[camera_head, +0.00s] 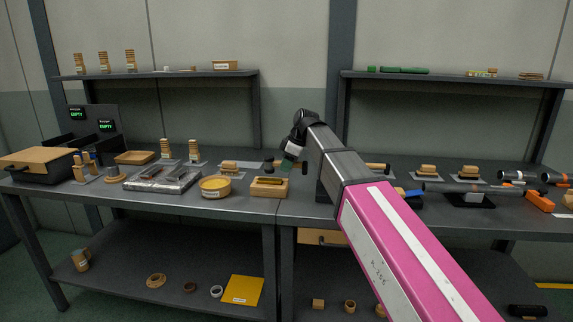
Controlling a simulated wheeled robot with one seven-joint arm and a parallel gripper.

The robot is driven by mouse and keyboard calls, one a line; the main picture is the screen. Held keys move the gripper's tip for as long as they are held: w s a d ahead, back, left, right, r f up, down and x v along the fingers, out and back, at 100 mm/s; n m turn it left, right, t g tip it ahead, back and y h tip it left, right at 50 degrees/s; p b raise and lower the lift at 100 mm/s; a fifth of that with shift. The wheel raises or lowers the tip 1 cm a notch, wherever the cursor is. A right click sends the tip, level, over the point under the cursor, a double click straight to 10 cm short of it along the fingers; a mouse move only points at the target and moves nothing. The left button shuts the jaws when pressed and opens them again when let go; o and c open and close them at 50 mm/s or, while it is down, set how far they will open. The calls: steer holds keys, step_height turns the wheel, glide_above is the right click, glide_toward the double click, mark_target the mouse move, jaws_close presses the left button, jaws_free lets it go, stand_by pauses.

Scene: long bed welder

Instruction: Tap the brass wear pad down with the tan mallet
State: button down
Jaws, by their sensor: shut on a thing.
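My gripper (292,152) hangs over the back middle of the bench, pointing down and left. It is shut on a small dark green and pale thing (287,164), which is too small to identify. A tan block (269,187) with a yellowish top stands on the bench below and left of my gripper, apart from it. I cannot tell whether the brass wear pad is on this block.
A round yellow tub (215,187) and a metallic tray (163,180) stand left of the block. Tan blocks (427,171) and dark cylinders (518,176) lie on the right. Shelves (160,75) run above the bench. My pink arm hides part of the right bench.

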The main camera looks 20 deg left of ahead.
mark_target(283, 183)
stand_by(0.4)
step_height(283, 183, down, 4)
steer(key=shift+f, duration=0.1)
steer(key=shift+r, duration=1.4)
steer(key=shift+r, duration=0.15)
steer(key=shift+r, duration=0.55)
steer(key=shift+f, duration=0.7)
steer(key=shift+r, duration=0.1)
steer(key=shift+r, duration=0.6)
